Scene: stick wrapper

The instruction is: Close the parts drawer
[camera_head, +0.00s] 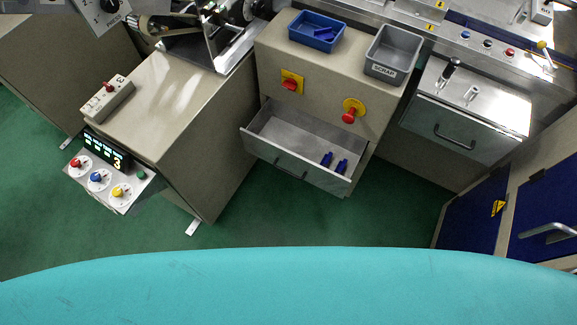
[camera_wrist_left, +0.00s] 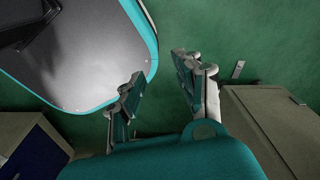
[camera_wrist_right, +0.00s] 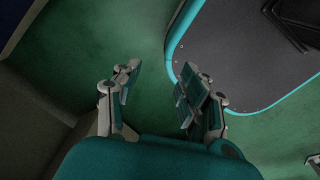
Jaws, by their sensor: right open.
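The parts drawer (camera_head: 270,128) stands pulled out from the beige cabinet (camera_head: 330,85) in the head view. Its inside is grey metal, and a few small blue parts (camera_head: 334,162) lie at its right end. A dark bar handle (camera_head: 290,169) is on its front panel. Neither gripper shows in the head view. In the left wrist view my left gripper (camera_wrist_left: 155,85) is open and empty above the green floor. In the right wrist view my right gripper (camera_wrist_right: 157,88) is open and empty, also above the floor. No drawer shows in either wrist view.
A red knob (camera_head: 348,117) and a red switch (camera_head: 290,85) sit on the cabinet face above the drawer. A control panel (camera_head: 110,180) juts out at left. A shut metal drawer unit (camera_head: 465,125) stands at right. Green floor (camera_head: 330,220) in front is clear.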

